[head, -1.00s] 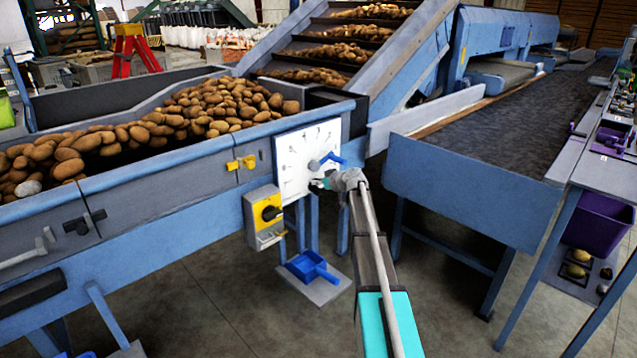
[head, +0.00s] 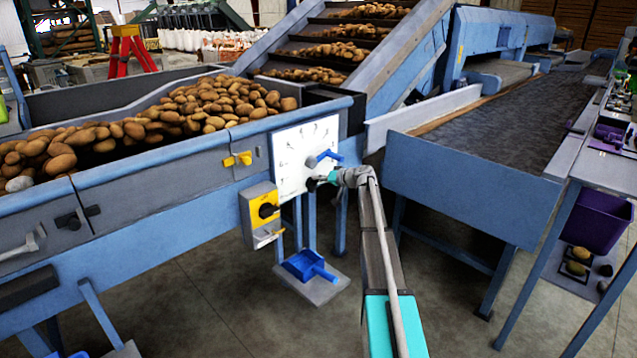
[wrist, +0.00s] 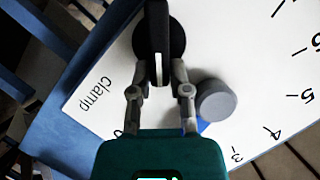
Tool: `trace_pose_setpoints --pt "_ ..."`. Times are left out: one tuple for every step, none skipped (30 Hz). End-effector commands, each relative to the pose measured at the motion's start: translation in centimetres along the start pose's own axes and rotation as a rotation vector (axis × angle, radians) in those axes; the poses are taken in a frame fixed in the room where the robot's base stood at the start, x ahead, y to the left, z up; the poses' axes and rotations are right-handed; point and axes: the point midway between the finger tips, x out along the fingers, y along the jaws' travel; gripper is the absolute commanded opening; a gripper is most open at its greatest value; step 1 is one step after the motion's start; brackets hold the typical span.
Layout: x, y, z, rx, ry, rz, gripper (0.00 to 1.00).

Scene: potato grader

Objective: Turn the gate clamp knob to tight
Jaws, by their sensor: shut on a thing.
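The black clamp knob (wrist: 158,32) with a white pointer line is on a white plate (wrist: 90,95) marked "Clamp" in the wrist view. My gripper (wrist: 159,72) is shut on the knob, with one finger on each side of its grip bar. In the head view the knob (head: 311,184) shows small and dark at the lower part of the white plate (head: 290,160), and my gripper (head: 322,181) reaches it from the right. I cannot read any tight or loose mark beside the knob.
A blue lever (head: 328,155) sits on the plate just above my gripper; its grey round hub (wrist: 216,101) is close to my right finger in the wrist view. A yellow switch box (head: 262,212) is at the lower left. A blue dustpan (head: 308,266) lies below.

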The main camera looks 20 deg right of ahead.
Motion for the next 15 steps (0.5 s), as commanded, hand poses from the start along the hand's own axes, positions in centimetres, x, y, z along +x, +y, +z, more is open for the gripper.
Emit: trace_pose_setpoints --pt "0.1 0.7 0.1 0.038 0.0 -0.013 0.0" --pt "0.1 0.7 0.1 0.065 0.0 -0.024 0.0" --pt "0.1 0.8 0.2 0.1 -0.001 -0.039 0.0" --pt "0.1 0.9 0.2 0.127 -0.001 -0.049 0.0" --pt "0.2 1.0 0.2 0.152 0.0 -0.061 0.0" --pt "0.2 1.1 0.2 0.187 -0.001 -0.075 0.0" --pt "0.2 1.1 0.3 0.214 -0.001 -0.086 0.0" --pt "0.2 1.2 0.3 0.241 -0.001 -0.097 0.0" --pt "0.2 1.3 0.3 0.276 -0.001 -0.111 0.0" --pt "0.2 1.4 0.4 0.302 -0.001 -0.122 0.0" --pt "0.3 1.4 0.4 0.328 -0.001 -0.133 0.0" --pt "0.3 1.5 0.5 0.363 -0.002 -0.148 0.0" --pt "0.3 1.6 0.5 0.39 -0.001 -0.159 0.0" --pt "0.3 1.7 0.5 0.415 -0.001 -0.169 0.0" --pt "0.3 1.8 0.6 0.45 -0.001 -0.184 0.0"
